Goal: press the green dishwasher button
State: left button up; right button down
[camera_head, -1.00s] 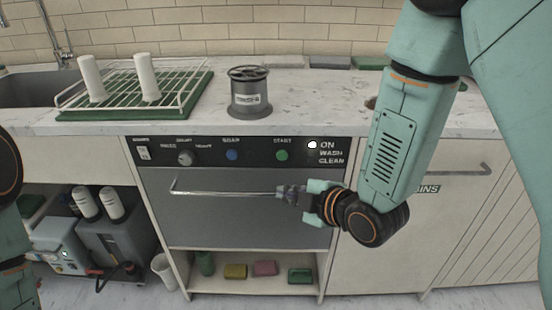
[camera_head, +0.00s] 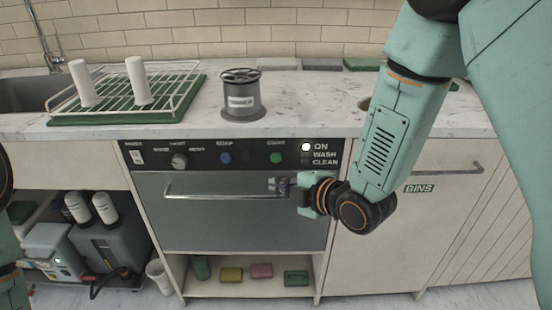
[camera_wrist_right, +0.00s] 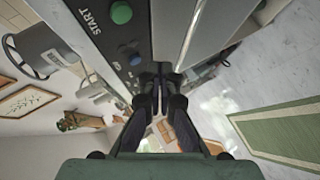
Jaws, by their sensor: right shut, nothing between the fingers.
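The green button (camera_head: 276,157), labelled START, is on the dark dishwasher panel (camera_head: 256,144), right of a blue button (camera_head: 225,158). It also shows in the right wrist view (camera_wrist_right: 121,12), near the top, left of the fingers. My right gripper (camera_head: 271,184) is shut and empty. Its tips are a little below the green button in the head view, in front of the upper door near the handle. In the right wrist view the fingers (camera_wrist_right: 163,74) point at the dishwasher front, apart from the button in the picture. My left gripper is out of view; only parts of that arm show.
The dishwasher handle (camera_head: 212,195) runs across the closed door just below the panel. A white ON light (camera_head: 306,147) is lit. On the counter stand a grey spool-like container (camera_head: 240,97) and a green dish rack (camera_head: 115,117). Sponges lie on the shelf below.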

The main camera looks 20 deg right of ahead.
jog(key=shift+w+d, duration=0.3)
jog(key=shift+w, duration=0.7)
jog(key=shift+w+d, duration=0.25)
jog(key=shift+w, duration=0.8)
jog(key=shift+w+d, duration=0.3)
jog(key=shift+w, duration=0.7)
jog(key=shift+w, duration=0.1)
jog(key=shift+w+d, duration=0.1)
jog(key=shift+w, duration=0.2)
jog(key=shift+w+d, duration=0.15)
jog(key=shift+w, duration=0.3)
jog(key=shift+s+a, duration=0.25)
jog(key=shift+s, duration=0.65)
jog(key=shift+s+a+p, duration=0.15)
jog(key=shift+s+a, duration=0.1)
jog(key=shift+s, duration=0.55)
jog(key=shift+s+a+p, duration=0.2)
jog(key=shift+s, duration=0.55)
jog(key=shift+s+a+p, duration=0.15)
jog(key=shift+s+a, duration=0.1)
jog(key=shift+s, duration=0.55)
